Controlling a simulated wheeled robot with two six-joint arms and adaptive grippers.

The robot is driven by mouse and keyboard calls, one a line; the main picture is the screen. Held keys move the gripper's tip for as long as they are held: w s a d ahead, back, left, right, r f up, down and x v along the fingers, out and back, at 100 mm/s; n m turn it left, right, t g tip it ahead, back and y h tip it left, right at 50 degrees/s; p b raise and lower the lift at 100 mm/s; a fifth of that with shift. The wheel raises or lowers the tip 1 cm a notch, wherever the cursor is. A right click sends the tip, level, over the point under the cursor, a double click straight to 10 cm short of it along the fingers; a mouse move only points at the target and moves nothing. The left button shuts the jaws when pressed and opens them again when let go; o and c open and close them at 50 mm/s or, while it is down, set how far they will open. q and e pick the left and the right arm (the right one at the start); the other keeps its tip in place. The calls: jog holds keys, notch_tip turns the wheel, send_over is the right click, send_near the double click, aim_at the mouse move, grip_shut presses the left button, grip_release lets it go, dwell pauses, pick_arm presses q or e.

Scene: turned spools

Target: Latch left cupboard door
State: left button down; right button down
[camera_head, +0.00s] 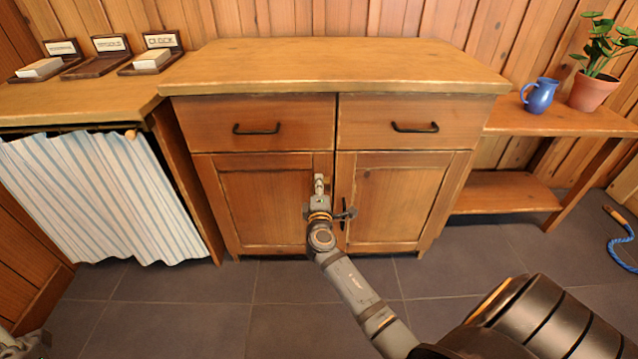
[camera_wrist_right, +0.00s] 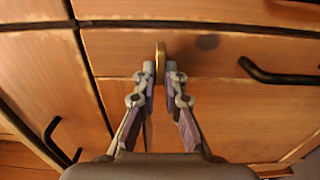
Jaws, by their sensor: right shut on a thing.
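The cupboard's left door (camera_head: 265,205) is a wooden panel that looks closed, level with the right door (camera_head: 400,195). My right gripper (camera_head: 319,184) is at the upper right part of the left door, by the gap between the doors. In the right wrist view, my right gripper (camera_wrist_right: 162,75) is shut on a small brass latch piece (camera_wrist_right: 160,56) that stands out from the wood. In the head view the gripper hides most of the latch. A black handle (camera_head: 344,212) shows just right of the gripper.
Two drawers with black handles (camera_head: 256,129) sit above the doors. A striped curtain (camera_head: 100,195) hangs at the left. A blue jug (camera_head: 539,95) and a potted plant (camera_head: 592,88) stand on the right bench. The tiled floor in front is clear apart from my arm.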

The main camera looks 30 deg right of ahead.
dwell(0.3)
jog(key=c, duration=1.5)
grip_release()
jog(key=shift+o, duration=0.2)
jog(key=v, duration=1.2)
